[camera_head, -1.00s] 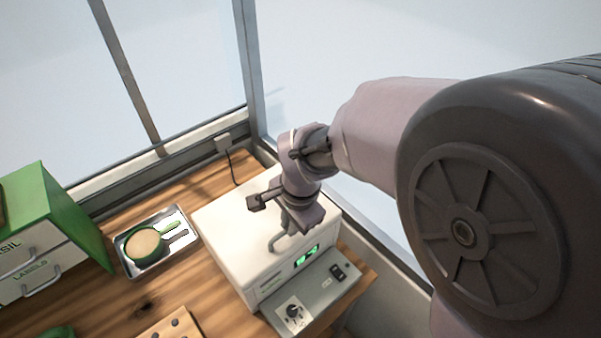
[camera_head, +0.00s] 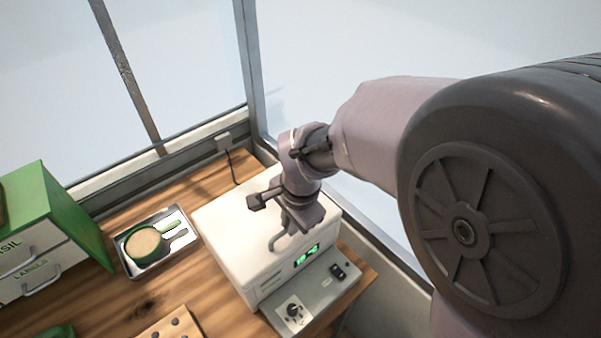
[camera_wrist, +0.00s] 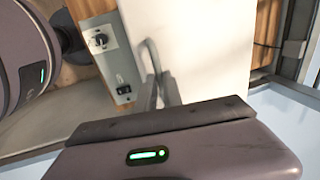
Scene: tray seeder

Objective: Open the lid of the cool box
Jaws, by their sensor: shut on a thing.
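The cool box (camera_head: 230,222) is a white box with a green display on its front, standing at the right end of the wooden bench. Its white lid also fills the middle of the wrist view (camera_wrist: 205,45). The lid looks down flat on the box. A grey bar handle (camera_wrist: 152,55) rises from the lid near the front edge. My gripper (camera_head: 284,236) is above the front part of the lid, its fingers shut on the handle. In the wrist view the fingers (camera_wrist: 160,92) meet the handle's end; the exact contact is partly hidden by the gripper body.
A grey control panel (camera_head: 318,292) with a knob and a switch sits in front of the box. Left of it is a metal tray (camera_head: 150,262) with a green round pot. A green cabinet (camera_head: 75,225) with drawers stands far left. Window frames rise behind.

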